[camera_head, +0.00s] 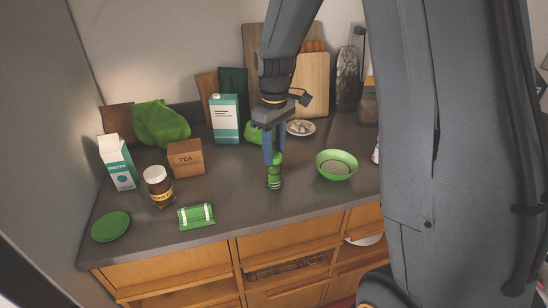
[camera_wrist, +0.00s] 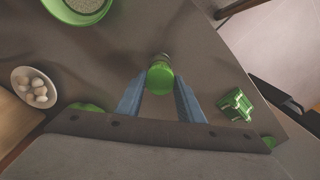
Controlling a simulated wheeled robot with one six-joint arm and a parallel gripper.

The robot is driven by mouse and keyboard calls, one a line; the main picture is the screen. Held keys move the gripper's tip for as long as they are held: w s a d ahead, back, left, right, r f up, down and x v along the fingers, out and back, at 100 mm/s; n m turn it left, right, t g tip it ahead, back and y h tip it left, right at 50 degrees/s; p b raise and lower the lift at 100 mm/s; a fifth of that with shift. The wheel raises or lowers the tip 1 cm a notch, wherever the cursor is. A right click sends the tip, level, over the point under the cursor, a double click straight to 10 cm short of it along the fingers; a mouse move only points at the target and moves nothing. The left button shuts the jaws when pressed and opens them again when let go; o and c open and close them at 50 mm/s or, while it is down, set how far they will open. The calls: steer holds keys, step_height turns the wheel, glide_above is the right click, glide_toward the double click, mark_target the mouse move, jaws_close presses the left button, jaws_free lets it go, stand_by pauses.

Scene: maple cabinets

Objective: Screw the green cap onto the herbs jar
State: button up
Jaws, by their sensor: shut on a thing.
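The herbs jar (camera_head: 275,179) stands upright on the dark counter, right of the middle, with green showing in its glass. The green cap (camera_head: 275,158) is at the top of the jar, and I see no clear gap between them. My gripper (camera_head: 274,152) points down from above, its two blue fingers shut on the cap. In the wrist view the round green cap (camera_wrist: 160,79) lies between the fingertips, and a little of the jar (camera_wrist: 164,57) shows past it. I cannot tell how far the thread is engaged.
A green bowl (camera_head: 337,165) stands right of the jar, and a plate of eggs (camera_head: 300,128) behind. A green and white packet (camera_head: 196,216), a brown jar with a white lid (camera_head: 158,187), a tea box (camera_head: 186,159) and cartons are to the left. The counter just around the jar is clear.

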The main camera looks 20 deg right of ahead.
steer(key=m+p, duration=0.1)
steer(key=m, duration=0.3)
steer(key=shift+f+m+p, duration=0.1)
steer(key=shift+m+p, duration=0.35)
steer(key=shift+m, duration=0.55)
steer(key=m+p, duration=0.1)
steer(key=m, duration=0.1)
steer(key=shift+m, duration=0.4)
steer(key=m, duration=0.3)
steer(key=shift+f+p, duration=0.1)
steer(key=shift+p, duration=0.25)
steer(key=shift+m+p, duration=0.3)
steer(key=shift+m, duration=0.6)
steer(key=m, duration=0.4)
steer(key=shift+f+p, duration=0.1)
steer(key=shift+p, duration=0.3)
